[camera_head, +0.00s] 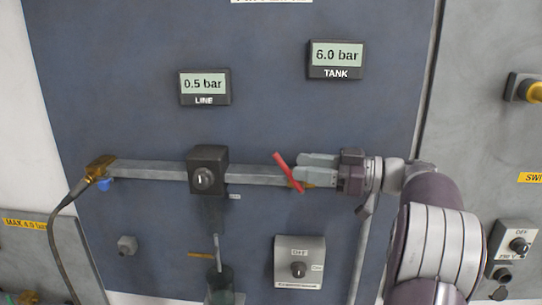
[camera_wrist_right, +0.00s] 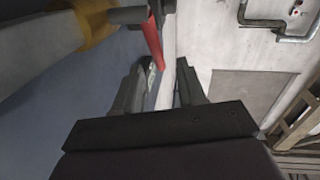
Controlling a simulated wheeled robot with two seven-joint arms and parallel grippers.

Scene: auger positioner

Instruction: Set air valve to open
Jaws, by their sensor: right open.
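The air valve's red lever handle (camera_head: 288,171) slants from upper left to lower right across the right end of the horizontal grey pipe. Its brass body (camera_head: 304,184) is partly hidden behind my right gripper. My right gripper (camera_head: 301,167) comes in from the right, its fingertips at the lever. In the right wrist view the red lever (camera_wrist_right: 153,42) is ahead of the open fingers (camera_wrist_right: 160,82), near the gap between them. I cannot tell whether a finger touches it. My left gripper is not in view.
A black regulator box (camera_head: 207,170) sits mid-pipe. The LINE display (camera_head: 204,86) reads 0.5 bar and the TANK display (camera_head: 336,58) reads 6.0 bar. A switch plate (camera_head: 299,262) is below the lever. A hose (camera_head: 58,215) hangs from the pipe's left end.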

